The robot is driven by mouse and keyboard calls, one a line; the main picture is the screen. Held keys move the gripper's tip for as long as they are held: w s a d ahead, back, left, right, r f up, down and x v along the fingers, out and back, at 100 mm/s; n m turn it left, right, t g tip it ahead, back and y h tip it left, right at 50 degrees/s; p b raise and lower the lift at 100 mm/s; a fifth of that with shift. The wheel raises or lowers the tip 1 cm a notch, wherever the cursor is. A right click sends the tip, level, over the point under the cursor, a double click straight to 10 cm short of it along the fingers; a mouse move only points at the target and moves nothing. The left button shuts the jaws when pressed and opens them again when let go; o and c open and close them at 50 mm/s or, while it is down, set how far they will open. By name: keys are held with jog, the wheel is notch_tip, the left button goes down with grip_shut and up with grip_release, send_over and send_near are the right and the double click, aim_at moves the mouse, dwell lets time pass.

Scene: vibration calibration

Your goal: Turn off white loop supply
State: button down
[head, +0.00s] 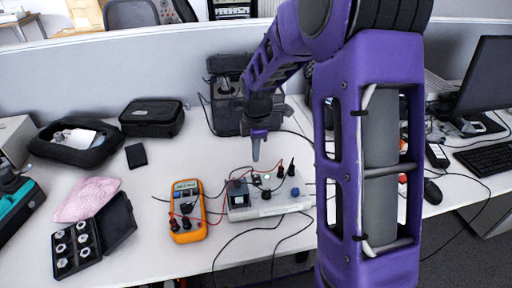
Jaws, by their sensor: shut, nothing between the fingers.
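The white loop supply (270,210) appears to be the pale box on the bench near the middle of the head view. Its top carries dark knobs, a small greenish patch, and red and black leads; the switch position is too small to tell. My gripper (256,157) points down just above the back of the box, with its fingers shut and nothing between them. It looks apart from the box, though the exact gap is hard to judge. My purple arm hides the bench to the right of the box.
An orange multimeter (187,213) with leads lies left of the box. A black case of round parts (77,247), a pink cloth (86,199) and black pouches (152,117) are further left. A dark device (228,118) stands behind. Cables trail off the front edge.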

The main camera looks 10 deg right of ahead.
aim_at(255, 176)
jog(key=f, duration=0.2)
jog(key=f+b, duration=0.1)
jog(key=f, duration=0.2)
jog(key=w+f, duration=0.1)
jog(key=f, duration=0.2)
jog(key=shift+f, duration=0.15)
